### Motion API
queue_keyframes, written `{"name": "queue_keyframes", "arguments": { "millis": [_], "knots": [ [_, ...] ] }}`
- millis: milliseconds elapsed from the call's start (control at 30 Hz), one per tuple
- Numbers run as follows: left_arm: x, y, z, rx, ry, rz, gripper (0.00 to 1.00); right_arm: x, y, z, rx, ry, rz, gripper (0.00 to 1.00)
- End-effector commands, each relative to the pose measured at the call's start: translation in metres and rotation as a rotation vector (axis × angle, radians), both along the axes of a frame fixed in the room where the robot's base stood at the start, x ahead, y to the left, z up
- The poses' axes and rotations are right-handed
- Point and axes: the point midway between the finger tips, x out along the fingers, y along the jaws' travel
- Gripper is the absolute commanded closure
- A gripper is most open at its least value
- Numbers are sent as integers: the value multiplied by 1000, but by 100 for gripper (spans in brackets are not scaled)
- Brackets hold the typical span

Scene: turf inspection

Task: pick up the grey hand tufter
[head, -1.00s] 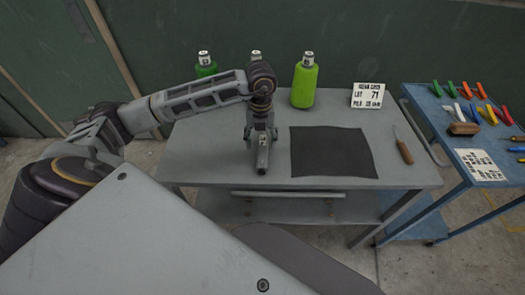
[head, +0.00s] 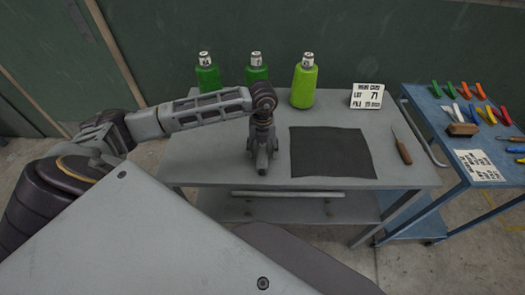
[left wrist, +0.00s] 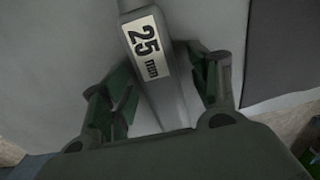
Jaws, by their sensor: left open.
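The grey hand tufter shows in the left wrist view as a long grey body (left wrist: 167,98) with a pale label reading "25 mm". It lies on the grey table (head: 215,158), between the two fingers of my left gripper (left wrist: 163,72). The fingers are open, one on each side of the tufter, with gaps visible. In the head view my left gripper (head: 262,150) points down over the table, left of the dark mat, and hides most of the tufter. My right gripper is not in view.
A dark turf mat (head: 331,152) lies to the right, with a wooden-handled tool (head: 403,150) beyond it. Green bottles (head: 304,85) and a lot card (head: 367,96) stand along the back. A blue cart (head: 450,142) with several coloured tools stands at the right.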

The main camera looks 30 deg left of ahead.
Motion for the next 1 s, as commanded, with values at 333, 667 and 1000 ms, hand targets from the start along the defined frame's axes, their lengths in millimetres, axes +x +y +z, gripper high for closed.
{"name": "queue_keyframes", "arguments": {
  "millis": [333,667,1000],
  "knots": [
    [0,0,-2,1,-1,0,39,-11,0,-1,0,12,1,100],
    [0,0,-2,1,-1,0,61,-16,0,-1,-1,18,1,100],
    [1,0,-1,0,-2,0,97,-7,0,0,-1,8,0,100]
  ]
}}
